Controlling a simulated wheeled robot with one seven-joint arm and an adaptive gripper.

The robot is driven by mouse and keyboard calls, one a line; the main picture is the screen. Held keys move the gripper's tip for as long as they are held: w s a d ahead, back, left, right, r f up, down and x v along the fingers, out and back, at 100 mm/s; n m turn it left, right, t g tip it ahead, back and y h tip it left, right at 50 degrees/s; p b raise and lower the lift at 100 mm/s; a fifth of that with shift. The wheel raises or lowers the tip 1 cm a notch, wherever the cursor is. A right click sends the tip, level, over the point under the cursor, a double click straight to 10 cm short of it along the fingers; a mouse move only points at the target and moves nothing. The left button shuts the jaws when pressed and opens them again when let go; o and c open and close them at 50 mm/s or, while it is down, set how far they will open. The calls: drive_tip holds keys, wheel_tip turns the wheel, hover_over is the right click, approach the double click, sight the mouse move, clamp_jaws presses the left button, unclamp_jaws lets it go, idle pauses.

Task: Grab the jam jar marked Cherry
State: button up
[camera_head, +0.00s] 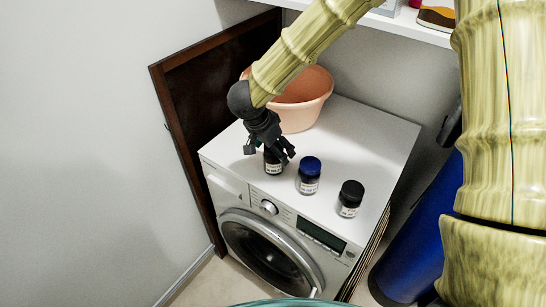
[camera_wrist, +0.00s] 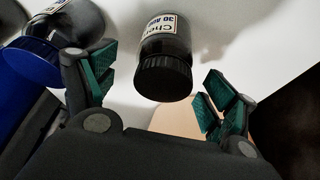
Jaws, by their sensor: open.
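The Cherry jar (camera_wrist: 165,50) has a black lid and a label whose visible part begins "Che". In the wrist view it lies between the two green-padded fingers of my gripper (camera_wrist: 158,84), with a gap on both sides. In the head view the same jar (camera_head: 273,166) stands upright on the washing machine, its top partly hidden by my gripper (camera_head: 271,150). My gripper is open around or just above the jar's lid and holds nothing.
A blue-lidded jar (camera_head: 309,175) stands close to the right, and a black-lidded jar (camera_head: 350,198) farther right. A peach basin (camera_head: 302,98) sits behind on the washing machine (camera_head: 375,135). A dark wooden panel (camera_head: 180,105) stands at the left. The machine's right rear top is clear.

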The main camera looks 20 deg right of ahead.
drive_tip(key=shift+s+f, duration=0.1)
drive_tip(key=shift+f, duration=0.15)
drive_tip(key=x, duration=0.3)
drive_tip(key=shift+w+f+p, duration=0.25)
drive_tip(key=shift+w+p, duration=0.1)
drive_tip(key=shift+w, duration=0.05)
drive_tip(key=shift+d+f, duration=0.1)
drive_tip(key=shift+f, duration=0.2)
drive_tip(key=c, duration=1.4)
